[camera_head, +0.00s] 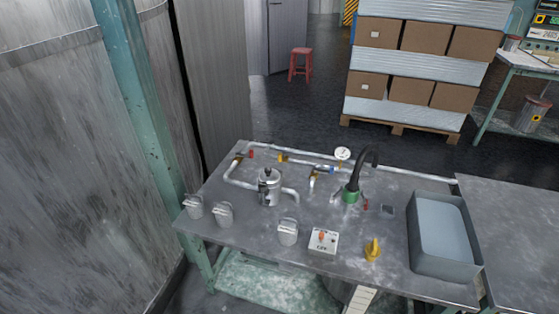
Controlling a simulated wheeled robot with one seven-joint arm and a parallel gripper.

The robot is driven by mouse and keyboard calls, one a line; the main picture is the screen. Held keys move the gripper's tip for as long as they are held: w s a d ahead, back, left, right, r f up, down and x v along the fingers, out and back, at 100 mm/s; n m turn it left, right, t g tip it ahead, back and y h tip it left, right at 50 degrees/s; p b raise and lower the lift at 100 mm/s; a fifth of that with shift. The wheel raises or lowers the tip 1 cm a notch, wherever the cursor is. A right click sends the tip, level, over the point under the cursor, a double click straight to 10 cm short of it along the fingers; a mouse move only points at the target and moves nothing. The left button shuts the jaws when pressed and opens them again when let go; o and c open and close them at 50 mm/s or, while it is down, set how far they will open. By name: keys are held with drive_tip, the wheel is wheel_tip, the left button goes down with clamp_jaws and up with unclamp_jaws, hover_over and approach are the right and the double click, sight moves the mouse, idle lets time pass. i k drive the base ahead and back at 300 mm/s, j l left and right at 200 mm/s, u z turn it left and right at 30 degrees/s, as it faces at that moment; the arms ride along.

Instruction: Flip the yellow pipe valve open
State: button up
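A small yellow valve handle (282,157) sits on the white pipe (310,161) along the back of the grey metal table. It is too small to tell whether it is turned open or shut. A larger yellow piece (373,250) stands apart near the table's front edge, upright; I cannot tell exactly what it is. A red handle (250,154) is at the pipe's left end and a blue handle (332,169) is on a branch right of the yellow valve. My gripper is not in view.
On the table (300,190) are a metal pot (269,186), several grey cups, a control box (323,242), a black tap with a green base (350,194), a gauge (342,153) and a grey basin (440,263). A teal post (133,100) and metal tank stand left.

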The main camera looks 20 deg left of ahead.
sight(281, 155)
drive_tip(key=i+j, duration=0.75)
drive_tip(key=i, duration=0.15)
drive_tip(key=i+j, duration=0.8)
drive_tip(key=i, duration=0.15)
